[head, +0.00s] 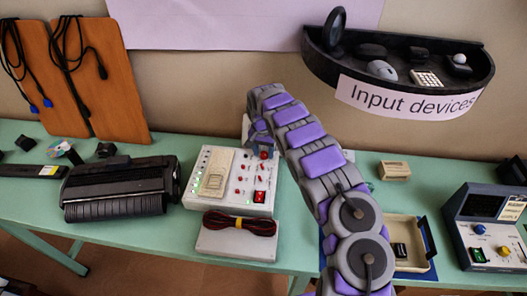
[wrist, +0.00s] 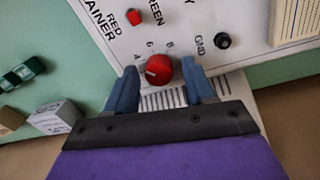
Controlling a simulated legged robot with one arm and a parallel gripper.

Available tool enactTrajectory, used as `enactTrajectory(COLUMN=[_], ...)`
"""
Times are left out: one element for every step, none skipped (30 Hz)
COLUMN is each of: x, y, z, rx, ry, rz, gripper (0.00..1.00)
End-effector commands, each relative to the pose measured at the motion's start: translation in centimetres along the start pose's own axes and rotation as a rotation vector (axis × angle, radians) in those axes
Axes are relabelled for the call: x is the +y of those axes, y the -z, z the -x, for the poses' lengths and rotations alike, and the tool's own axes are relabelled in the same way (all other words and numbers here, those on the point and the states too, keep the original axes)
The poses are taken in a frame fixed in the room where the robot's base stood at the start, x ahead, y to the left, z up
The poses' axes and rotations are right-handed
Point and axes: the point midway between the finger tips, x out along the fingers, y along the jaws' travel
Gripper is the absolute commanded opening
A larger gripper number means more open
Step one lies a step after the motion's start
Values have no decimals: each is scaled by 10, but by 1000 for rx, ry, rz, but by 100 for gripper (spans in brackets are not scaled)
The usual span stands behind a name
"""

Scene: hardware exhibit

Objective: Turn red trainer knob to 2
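The red knob (wrist: 159,69) sits on the white trainer panel (wrist: 125,45), beside printed text reading "RED TRAINER". The numbers 4, 6 and 8 show around its far side; a 2 is not readable. A pale mark on the knob points to the left in the wrist view. My gripper (wrist: 160,72) is open, with one blue finger on each side of the knob and a visible gap on both sides. In the head view the trainer box (head: 211,205) stands on the table, and my gripper (head: 262,147) is at its back right, over the red knob (head: 264,155).
A black socket marked GND (wrist: 222,41) and a red one (wrist: 134,17) lie near the knob. A bundle of dark red cables (head: 240,223) lies in front of the trainer. A black printer-like device (head: 118,188) stands left. A shelf (head: 400,75) hangs above right.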

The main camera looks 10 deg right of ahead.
Motion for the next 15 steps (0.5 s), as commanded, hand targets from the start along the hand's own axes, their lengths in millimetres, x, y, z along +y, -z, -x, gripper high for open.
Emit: enactTrajectory(x=[0, 0, 0, 0, 0, 0, 0, 0, 0, 0, 0, 0, 0, 0, 0], y=[0, 0, 0, 0, 0, 0, 0, 0, 0, 0, 0, 0, 0, 0, 0], z=[0, 0, 0, 0, 0, 0, 0, 0, 0, 0, 0, 0, 0, 0, 0], rx=[0, 0, 0, 0, 0, 0, 0, 0, 0, 0, 0, 0, 0, 0, 0], ry=[0, 0, 0, 0, 0, 0, 0, 0, 0, 0, 0, 0, 0, 0, 0], rz=[0, 0, 0, 0, 0, 0, 0, 1, 1, 1, 1, 1, 1, 1, 1], gripper=[49, 46, 42, 39, 36, 32, 29, 27, 23, 20, 17, 13, 10, 7, 4])
